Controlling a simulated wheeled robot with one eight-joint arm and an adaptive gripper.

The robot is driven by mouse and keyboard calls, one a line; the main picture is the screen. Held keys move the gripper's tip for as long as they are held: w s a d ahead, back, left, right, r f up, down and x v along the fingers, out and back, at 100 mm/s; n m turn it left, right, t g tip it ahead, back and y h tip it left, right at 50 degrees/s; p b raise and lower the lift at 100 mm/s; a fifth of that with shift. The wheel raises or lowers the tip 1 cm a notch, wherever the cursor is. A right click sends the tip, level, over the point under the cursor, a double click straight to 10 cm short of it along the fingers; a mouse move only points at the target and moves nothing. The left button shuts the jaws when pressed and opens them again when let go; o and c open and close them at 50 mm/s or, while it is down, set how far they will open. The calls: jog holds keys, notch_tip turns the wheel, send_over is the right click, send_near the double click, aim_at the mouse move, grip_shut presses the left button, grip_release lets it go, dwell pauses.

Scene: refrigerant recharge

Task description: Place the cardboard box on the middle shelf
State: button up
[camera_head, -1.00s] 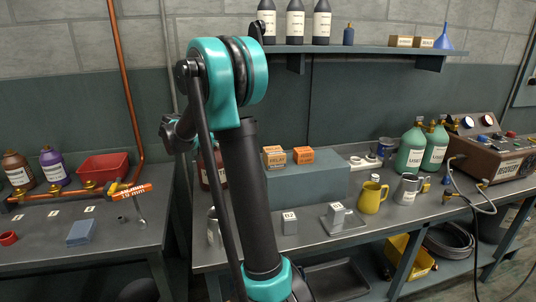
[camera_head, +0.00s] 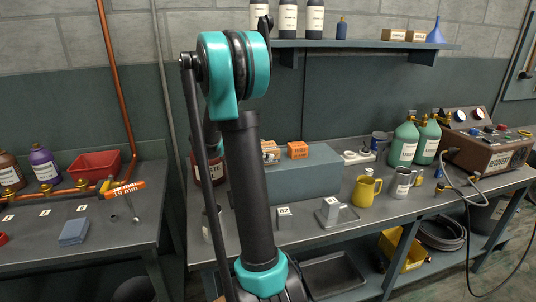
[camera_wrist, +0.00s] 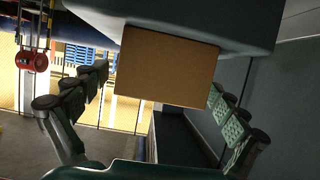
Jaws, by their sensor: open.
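A plain brown cardboard box (camera_wrist: 168,67) shows in the wrist view, between and beyond my gripper's spread fingers, against a smooth blue-grey surface. My gripper (camera_wrist: 155,108) is open, with one finger at each side of the picture; I see no firm grip on the box. In the head view my arm hides the gripper. I cannot tell which box the wrist view shows. No shelf is clearly marked as the middle one.
A wall shelf (camera_head: 370,44) holds dark bottles, two small cartons (camera_head: 404,35) and a blue funnel. The bench (camera_head: 325,237) carries a yellow mug (camera_head: 367,190), green jugs and a gauge unit (camera_head: 488,148).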

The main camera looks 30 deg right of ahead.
aim_at(277, 152)
jog(key=x, duration=0.5)
jog(key=shift+r, duration=0.1)
jog(key=c, duration=1.4)
jog(key=shift+r, duration=0.1)
